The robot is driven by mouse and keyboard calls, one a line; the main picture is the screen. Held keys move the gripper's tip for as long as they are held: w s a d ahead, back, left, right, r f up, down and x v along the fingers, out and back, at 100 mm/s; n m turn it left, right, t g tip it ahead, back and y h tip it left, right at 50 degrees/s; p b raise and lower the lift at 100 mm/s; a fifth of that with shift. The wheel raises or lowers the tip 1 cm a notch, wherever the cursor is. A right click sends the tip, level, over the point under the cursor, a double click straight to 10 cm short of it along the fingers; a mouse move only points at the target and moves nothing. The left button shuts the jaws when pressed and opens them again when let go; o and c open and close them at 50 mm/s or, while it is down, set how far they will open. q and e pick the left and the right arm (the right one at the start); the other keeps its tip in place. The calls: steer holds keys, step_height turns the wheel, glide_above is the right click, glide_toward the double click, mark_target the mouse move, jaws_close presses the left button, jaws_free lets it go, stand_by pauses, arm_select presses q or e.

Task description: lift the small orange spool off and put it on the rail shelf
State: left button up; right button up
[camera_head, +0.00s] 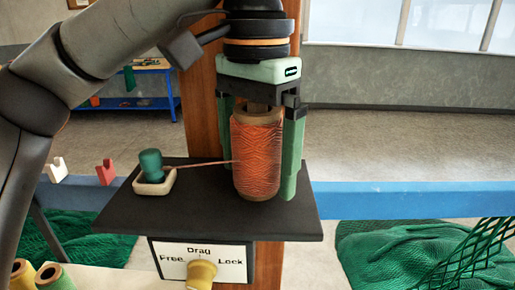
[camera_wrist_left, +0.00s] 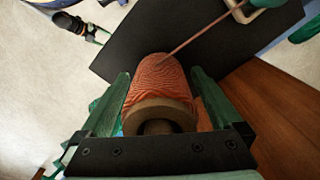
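The small orange spool (camera_head: 257,150) stands upright on a black plate (camera_head: 215,222) fixed to a wooden post. Its thread runs left to a small green-capped holder (camera_head: 152,166). My left gripper (camera_head: 262,160) points down over it, one green finger on each side. In the left wrist view the spool (camera_wrist_left: 158,85) lies between the fingers (camera_wrist_left: 164,92), with a narrow gap on the right; left contact is unclear. At that view's upper left, a small dark shape with green fingers (camera_wrist_left: 92,32) looks like my right gripper. I cannot tell for sure which surface is the rail shelf.
A blue rail (camera_head: 400,199) crosses behind the post. A drag sign (camera_head: 175,265) with a yellow knob (camera_head: 201,274) hangs below the plate. A pale board (camera_head: 115,282) with a green spool (camera_head: 54,277) is at lower left. Green netting (camera_head: 415,250) lies at right.

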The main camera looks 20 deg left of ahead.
arm_select(q)
steer(key=c, duration=1.4)
steer(key=shift+r, duration=0.1)
steer(key=shift+r, duration=5.8)
steer(key=s+d, duration=0.1)
steer(key=s, duration=0.4)
steer(key=s+d+b, duration=0.1)
steer(key=s+d, duration=0.1)
steer(key=s, duration=0.4)
steer(key=s+d, duration=0.2)
steer(key=s, duration=0.4)
steer(key=shift+s+r, duration=0.1)
steer(key=shift+s, duration=0.05)
steer(key=shift+r, duration=0.1)
steer(key=shift+r+p, duration=0.2)
steer(key=shift+p, duration=0.25)
